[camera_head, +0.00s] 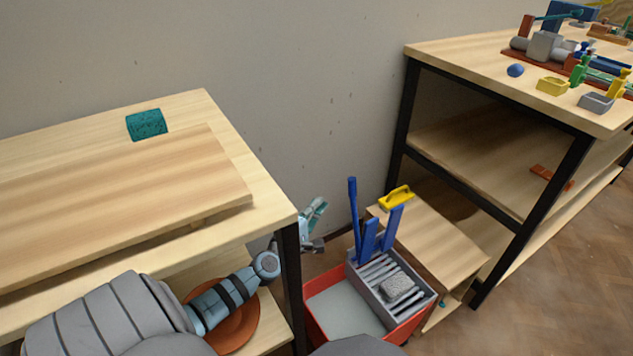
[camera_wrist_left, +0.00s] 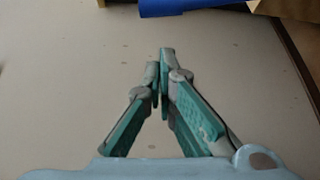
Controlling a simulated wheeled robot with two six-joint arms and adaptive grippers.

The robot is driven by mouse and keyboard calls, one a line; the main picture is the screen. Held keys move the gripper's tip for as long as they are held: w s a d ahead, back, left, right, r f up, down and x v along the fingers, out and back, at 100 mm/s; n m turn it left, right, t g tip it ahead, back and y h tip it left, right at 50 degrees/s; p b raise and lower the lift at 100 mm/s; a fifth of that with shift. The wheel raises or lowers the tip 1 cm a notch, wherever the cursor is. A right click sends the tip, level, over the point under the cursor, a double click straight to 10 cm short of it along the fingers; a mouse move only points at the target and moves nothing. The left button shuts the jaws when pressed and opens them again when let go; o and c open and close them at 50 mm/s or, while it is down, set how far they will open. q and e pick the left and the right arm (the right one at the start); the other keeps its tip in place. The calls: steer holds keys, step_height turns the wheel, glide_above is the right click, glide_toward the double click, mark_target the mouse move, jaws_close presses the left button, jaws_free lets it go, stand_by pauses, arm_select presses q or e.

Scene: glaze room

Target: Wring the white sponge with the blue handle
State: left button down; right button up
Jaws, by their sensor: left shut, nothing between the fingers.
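A pale grey-white sponge (camera_head: 396,288) lies on the slats of a grey wringer basket (camera_head: 412,306), set in a red bucket (camera_head: 318,323). A long blue handle (camera_head: 353,215) stands upright at the wringer's left side, beside shorter blue uprights (camera_head: 370,240). My left gripper (camera_head: 318,208) is behind the near table's leg, left of the blue handle and apart from it. Its fingers are shut and empty in the wrist view (camera_wrist_left: 161,65). A blue piece (camera_wrist_left: 170,7) shows at that view's top edge; which part it is I cannot tell. My right gripper is not in view.
A near table (camera_head: 120,210) with a teal sponge roll (camera_head: 147,124) and a black leg (camera_head: 291,275) stands left. A low wooden platform (camera_head: 440,240) is right of the bucket, with a yellow handle (camera_head: 397,197) by its edge. A loaded bench (camera_head: 470,50) stands far right.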

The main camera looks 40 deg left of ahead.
arm_select(q)
steer(key=w+a+f+n+b, duration=0.15)
steer(key=w+a+b, duration=0.35)
steer(key=w, duration=0.5)
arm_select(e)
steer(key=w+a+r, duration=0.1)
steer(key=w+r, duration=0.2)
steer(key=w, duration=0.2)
arm_select(q)
steer(key=shift+s+d+r+m+g+p, duration=0.1)
steer(key=shift+d+r+m+g+p, duration=0.15)
steer(key=shift+d+p, duration=0.65)
steer(key=shift+s+d+r+m+g+p, duration=0.1)
steer(key=shift+d+r+g+p, duration=0.1)
steer(key=shift+d+p, duration=0.7)
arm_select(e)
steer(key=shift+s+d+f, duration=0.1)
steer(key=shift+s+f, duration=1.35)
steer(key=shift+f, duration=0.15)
arm_select(q)
steer(key=shift+d, duration=0.1)
